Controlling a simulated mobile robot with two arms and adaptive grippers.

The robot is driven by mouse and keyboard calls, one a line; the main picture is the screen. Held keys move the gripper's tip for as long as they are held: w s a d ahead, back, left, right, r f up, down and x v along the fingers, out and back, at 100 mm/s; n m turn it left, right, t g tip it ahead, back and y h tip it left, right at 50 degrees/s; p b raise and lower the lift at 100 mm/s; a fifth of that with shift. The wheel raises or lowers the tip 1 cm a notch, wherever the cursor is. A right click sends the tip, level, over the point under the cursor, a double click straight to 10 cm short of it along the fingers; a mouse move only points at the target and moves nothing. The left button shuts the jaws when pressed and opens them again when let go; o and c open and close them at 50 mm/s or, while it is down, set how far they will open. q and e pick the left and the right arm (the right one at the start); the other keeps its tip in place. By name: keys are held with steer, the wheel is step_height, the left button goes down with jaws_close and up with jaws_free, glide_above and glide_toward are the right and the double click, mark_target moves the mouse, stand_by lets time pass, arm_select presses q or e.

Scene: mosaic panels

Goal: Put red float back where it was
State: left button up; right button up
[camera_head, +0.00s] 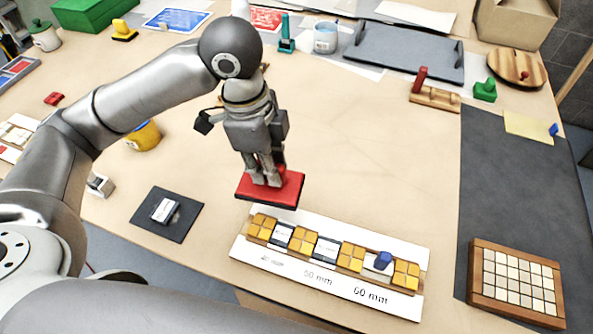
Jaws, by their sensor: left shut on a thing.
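The red float (289,192) is a flat red rectangular plate in the middle of the head view. My left gripper (266,180) points down and is shut on the red float's handle, which the fingers mostly hide. The float appears just behind the white board with tile samples (332,264). I cannot tell whether it touches the table or hangs slightly above it. My right gripper is not in view.
A black square pad with a small block (144,213) lies left of the float. A yellow bucket (146,137) stands behind my left arm. A tile panel (486,307) lies at right on a dark mat (497,180). The table's middle (370,150) is clear.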

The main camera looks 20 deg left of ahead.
arm_select(q)
steer(key=shift+s+m, duration=0.15)
steer(key=shift+m, duration=0.25)
steer(key=w+f+p, duration=0.1)
steer(key=w+f, duration=0.3)
steer(key=w+f+p, duration=0.1)
steer(key=w+f, duration=0.3)
steer(key=w, duration=0.1)
steer(key=w+d+f+p, duration=0.1)
steer(key=w+f+p, duration=0.1)
steer(key=w+f, duration=0.2)
steer(key=shift+w, duration=0.4)
steer(key=shift+f, duration=0.45)
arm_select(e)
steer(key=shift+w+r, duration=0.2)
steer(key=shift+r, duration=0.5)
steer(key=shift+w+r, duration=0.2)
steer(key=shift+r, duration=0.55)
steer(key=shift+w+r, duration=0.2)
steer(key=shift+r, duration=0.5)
arm_select(q)
steer(key=shift+f, duration=0.1)
steer(key=o, duration=0.9)
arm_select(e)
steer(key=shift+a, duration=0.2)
